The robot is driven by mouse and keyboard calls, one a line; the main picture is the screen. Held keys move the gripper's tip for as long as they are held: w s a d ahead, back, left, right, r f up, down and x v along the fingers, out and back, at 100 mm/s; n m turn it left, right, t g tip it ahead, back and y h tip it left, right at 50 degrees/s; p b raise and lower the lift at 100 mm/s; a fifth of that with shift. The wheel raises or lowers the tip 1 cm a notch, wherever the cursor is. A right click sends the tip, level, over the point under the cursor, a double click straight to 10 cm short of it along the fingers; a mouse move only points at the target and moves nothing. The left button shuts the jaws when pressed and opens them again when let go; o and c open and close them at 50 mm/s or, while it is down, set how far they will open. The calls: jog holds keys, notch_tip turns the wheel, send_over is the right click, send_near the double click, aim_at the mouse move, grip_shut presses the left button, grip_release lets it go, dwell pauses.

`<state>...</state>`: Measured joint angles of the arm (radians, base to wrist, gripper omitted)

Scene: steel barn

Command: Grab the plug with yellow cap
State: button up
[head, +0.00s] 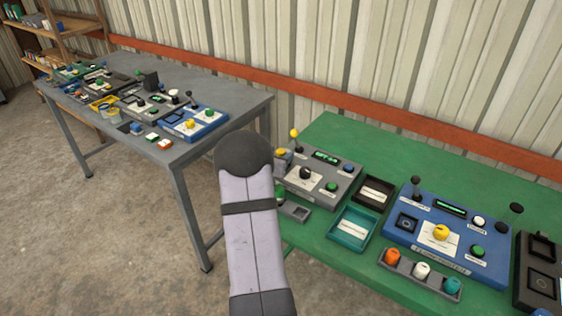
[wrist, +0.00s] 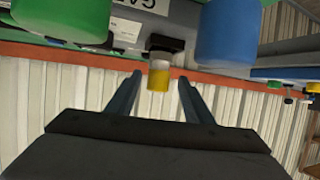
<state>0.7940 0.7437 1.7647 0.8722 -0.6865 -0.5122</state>
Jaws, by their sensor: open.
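The plug with the yellow cap (wrist: 158,79) shows in the middle of the wrist view, with a pale band beside the yellow and a dark block behind it. My gripper (wrist: 160,76) is open, with one finger on each side of the plug in the picture. I cannot tell how deep the plug lies between the fingers or whether either touches it. In the head view, a small yellow-topped piece (head: 281,153) shows at the left edge of the grey control box (head: 320,176), partly behind my arm. My gripper is hidden there.
A large green part (wrist: 60,18) and a blue part (wrist: 228,34) loom close in the wrist view. On the green table (head: 335,262) are a teal tray (head: 345,241), a black tray (head: 389,190), a blue control box (head: 400,235) and a rack of coloured plugs (head: 410,276).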

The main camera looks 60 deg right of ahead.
jog(key=shift+p+x, duration=0.9)
jog(key=shift+x, duration=1.65)
jog(key=shift+s, duration=0.15)
jog(key=c, duration=1.1)
jog(key=shift+c, duration=0.2)
notch_tip(320, 180, up, 10)
